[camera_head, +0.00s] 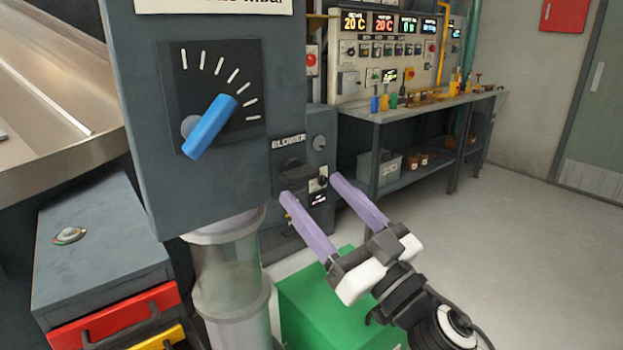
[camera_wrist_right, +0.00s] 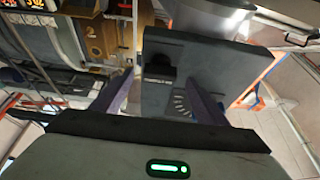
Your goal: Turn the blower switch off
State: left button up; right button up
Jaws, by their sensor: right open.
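The blower switch (camera_head: 295,172) is a dark rotary knob on a grey panel under the label BLOWER, in the middle of the head view. My right gripper (camera_head: 312,188) has two long purple fingers, spread apart and empty. In the head view its fingertips are close to the knob, one just below it and one to its right; I cannot tell whether they touch it. In the right wrist view a dark knob (camera_wrist_right: 160,66) shows between the two purple fingers, with small lettering below it. My left gripper is not in view.
A grey box with a blue dial pointer (camera_head: 209,126) stands left of the blower panel. A small display (camera_head: 318,199) is just beside the switch. A green block (camera_head: 320,300) and a clear cylinder (camera_head: 228,270) are below. A workbench (camera_head: 420,108) stands behind; the floor at right is clear.

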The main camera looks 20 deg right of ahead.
aim_at(298, 174)
jog(key=shift+x, duration=1.35)
jog(key=shift+f, duration=0.1)
jog(key=shift+c, duration=0.2)
jog(key=c, duration=1)
